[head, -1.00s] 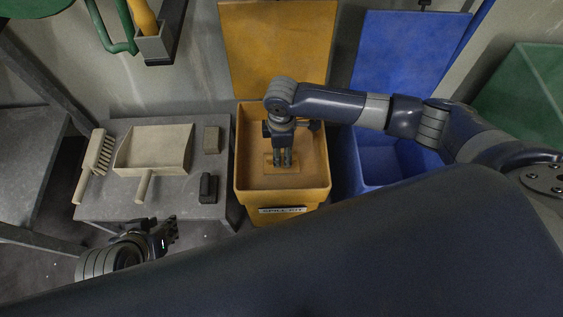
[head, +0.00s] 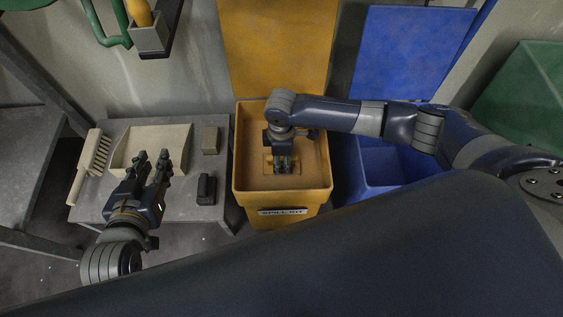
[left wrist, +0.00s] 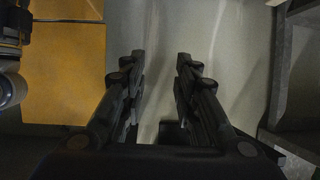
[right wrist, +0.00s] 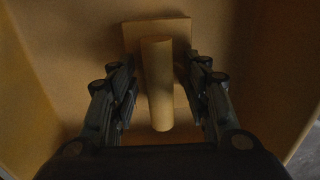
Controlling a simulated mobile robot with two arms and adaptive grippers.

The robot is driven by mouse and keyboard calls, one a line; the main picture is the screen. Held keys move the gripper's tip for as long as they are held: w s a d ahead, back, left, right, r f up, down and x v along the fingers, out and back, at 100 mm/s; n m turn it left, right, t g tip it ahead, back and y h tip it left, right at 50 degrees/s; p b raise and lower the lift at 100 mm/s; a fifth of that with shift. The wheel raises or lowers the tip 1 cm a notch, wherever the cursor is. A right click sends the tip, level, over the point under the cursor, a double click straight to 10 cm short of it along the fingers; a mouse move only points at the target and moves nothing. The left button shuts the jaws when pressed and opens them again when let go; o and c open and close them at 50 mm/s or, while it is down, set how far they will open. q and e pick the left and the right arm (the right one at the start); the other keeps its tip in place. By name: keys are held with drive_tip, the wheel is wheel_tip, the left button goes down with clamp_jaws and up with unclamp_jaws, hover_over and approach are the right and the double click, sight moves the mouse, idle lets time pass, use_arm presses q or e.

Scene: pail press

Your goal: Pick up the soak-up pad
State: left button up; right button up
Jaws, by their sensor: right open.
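The soak-up pad, by its look a square yellowish-tan plate with an upright round grip, lies inside the yellow spill kit bin; I see the pad (head: 268,170) in the head view. The pad (right wrist: 158,85) also shows in the right wrist view, its grip between my fingers. My right gripper (head: 284,172) reaches down into the bin. It is open, with a finger on either side of the grip and gaps visible. My left gripper (head: 152,158) is open and empty, over the dustpan on the grey table.
The yellow bin (head: 240,150) has its lid up behind it. A blue bin (head: 385,168) stands to its right.

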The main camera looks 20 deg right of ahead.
clamp_jaws()
use_arm(q)
drive_tip(key=shift+s+f, duration=0.1)
use_arm(e)
drive_tip(key=shift+r, duration=0.2)
